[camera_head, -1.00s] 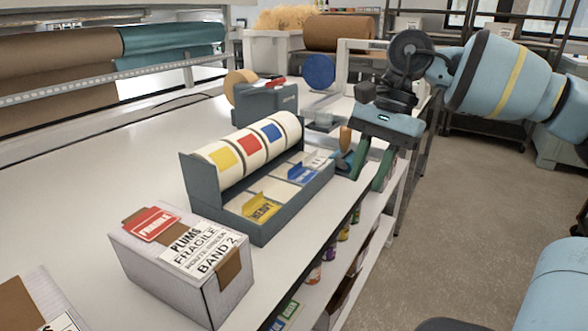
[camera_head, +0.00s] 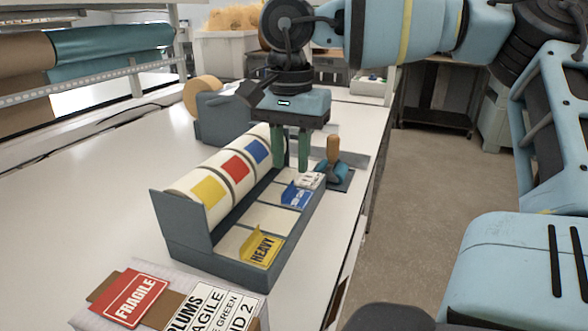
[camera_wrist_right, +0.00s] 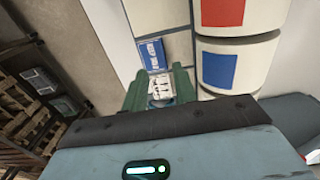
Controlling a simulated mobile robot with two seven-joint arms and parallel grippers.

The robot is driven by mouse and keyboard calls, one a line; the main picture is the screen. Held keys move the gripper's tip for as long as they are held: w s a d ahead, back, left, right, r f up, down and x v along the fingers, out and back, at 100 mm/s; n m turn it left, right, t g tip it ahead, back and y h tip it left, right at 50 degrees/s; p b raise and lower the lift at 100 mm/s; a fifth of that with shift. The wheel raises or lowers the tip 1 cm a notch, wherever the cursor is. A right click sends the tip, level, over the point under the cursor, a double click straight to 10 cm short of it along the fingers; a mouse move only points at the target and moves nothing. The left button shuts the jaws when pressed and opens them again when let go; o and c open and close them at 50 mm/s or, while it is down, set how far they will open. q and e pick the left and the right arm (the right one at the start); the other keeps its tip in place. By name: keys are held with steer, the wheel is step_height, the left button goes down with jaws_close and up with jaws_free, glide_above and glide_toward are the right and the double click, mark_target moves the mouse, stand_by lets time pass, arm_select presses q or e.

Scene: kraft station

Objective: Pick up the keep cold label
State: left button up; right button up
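A blue label (camera_head: 295,195) lies raised in the dispenser's front tray, behind the yellow HEAVY label (camera_head: 261,249); its small print is not readable. It also shows in the right wrist view (camera_wrist_right: 152,56). A white label (camera_head: 311,180) with dark marks lies beyond it; in the right wrist view this white label (camera_wrist_right: 160,86) shows between my fingertips. My right gripper (camera_head: 291,168) points down above the far end of the dispenser (camera_head: 183,242), fingers apart and nothing held. It also shows in the right wrist view (camera_wrist_right: 159,84). My left gripper is out of view.
Label rolls with yellow, red and blue patches (camera_head: 235,168) stand along the dispenser's left side, close to my right fingers. A wooden-handled tool (camera_head: 333,150) stands just right. A box (camera_head: 180,285) with a red FRAGILE label is in front. The table at left is clear.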

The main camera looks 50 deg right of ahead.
mark_target(285, 198)
steer(key=shift+w+a+f, duration=0.1)
steer(key=shift+a+f, duration=0.1)
steer(key=shift+f, duration=0.55)
steer(key=shift+w+a+f, duration=0.1)
steer(key=shift+a+f, duration=0.1)
steer(key=shift+f, duration=0.6)
steer(key=shift+w+a+f, duration=0.1)
steer(key=shift+a+f, duration=0.1)
steer(key=shift+f, duration=0.55)
steer(key=shift+s+f, duration=0.1)
steer(key=shift+f, duration=0.25)
jaws_close()
